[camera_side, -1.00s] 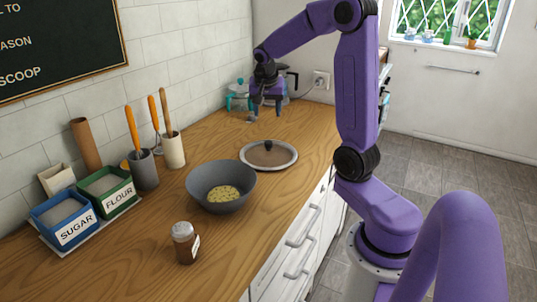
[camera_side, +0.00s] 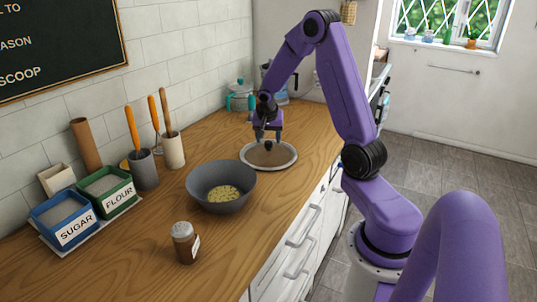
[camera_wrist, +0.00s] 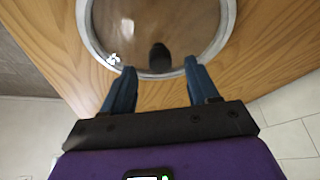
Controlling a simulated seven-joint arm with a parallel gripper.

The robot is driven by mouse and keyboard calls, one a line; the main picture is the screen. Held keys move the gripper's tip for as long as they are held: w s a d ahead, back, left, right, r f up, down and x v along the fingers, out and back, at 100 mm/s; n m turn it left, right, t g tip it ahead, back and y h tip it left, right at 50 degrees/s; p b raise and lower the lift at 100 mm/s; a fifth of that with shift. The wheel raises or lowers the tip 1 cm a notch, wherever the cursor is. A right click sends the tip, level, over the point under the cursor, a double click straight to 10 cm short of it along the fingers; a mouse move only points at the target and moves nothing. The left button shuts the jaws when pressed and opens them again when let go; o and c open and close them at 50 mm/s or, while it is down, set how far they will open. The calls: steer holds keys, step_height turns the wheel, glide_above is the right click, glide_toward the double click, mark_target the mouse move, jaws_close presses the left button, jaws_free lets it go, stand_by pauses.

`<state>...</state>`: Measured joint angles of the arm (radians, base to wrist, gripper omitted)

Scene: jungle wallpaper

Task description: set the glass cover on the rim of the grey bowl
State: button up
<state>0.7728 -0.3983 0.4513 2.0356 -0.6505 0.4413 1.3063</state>
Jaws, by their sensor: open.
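The glass cover (camera_side: 284,161) lies flat on the wooden counter, behind and to the right of the grey bowl. It has a pale metal rim and a dark knob (camera_side: 268,146). The grey bowl (camera_side: 213,200) stands open with yellowish food in it. My gripper (camera_side: 267,138) is above the cover, with its fingertips close to the knob. In the wrist view the cover (camera_wrist: 120,32) fills the upper middle, and its knob (camera_wrist: 160,58) lies between and just beyond my open fingers (camera_wrist: 160,72). The fingers do not appear to touch the knob.
A brown-filled jar (camera_side: 185,243) stands in front of the bowl. Sugar (camera_side: 66,217) and flour (camera_side: 108,192) boxes and utensil holders (camera_side: 143,170) line the wall at left. A teal-handled pot (camera_side: 240,97) and a kettle stand at the back. The counter's right edge is near the cover.

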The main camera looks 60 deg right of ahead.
steer(key=shift+x, duration=1.15)
jaws_close()
steer(key=shift+r, duration=0.1)
